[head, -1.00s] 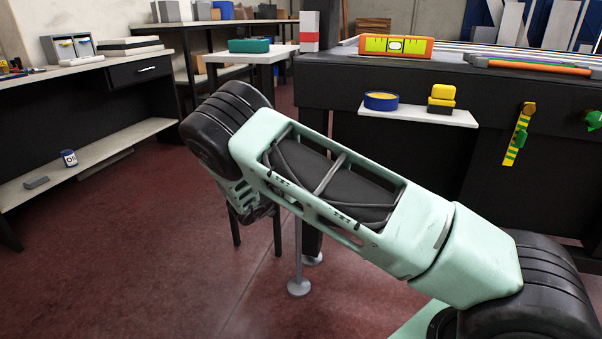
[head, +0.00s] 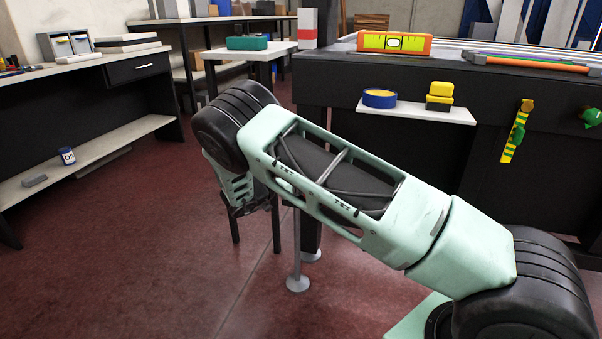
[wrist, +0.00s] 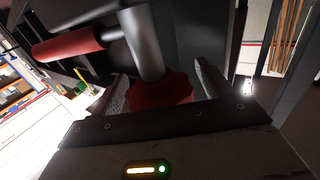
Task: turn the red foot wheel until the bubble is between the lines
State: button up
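The red foot wheel (wrist: 160,92) shows in the wrist view, dark and lobed, at the lower end of a grey metal post (wrist: 147,45). My gripper (wrist: 158,78) has one finger on each side of the wheel; it looks open, with a narrow dark gap on the right. Contact on the left is too dark to tell. In the head view my gripper and the wheel are hidden. An orange spirit level (head: 425,46) lies on the table top. Its pale bubble (head: 393,42) appears near the middle of the yellow-green vial; its exact place between the lines is too small to tell.
A second red cylinder (wrist: 68,45) lies left of the post in the wrist view. A small side table (head: 272,55) stands behind my arm. Floor at left is clear.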

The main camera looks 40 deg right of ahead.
jog(key=shift+a, duration=0.1)
jog(key=s+a+p, duration=0.1)
jog(key=a+p, duration=0.3)
jog(key=a, duration=1.3)
jog(key=shift+s+p, duration=0.4)
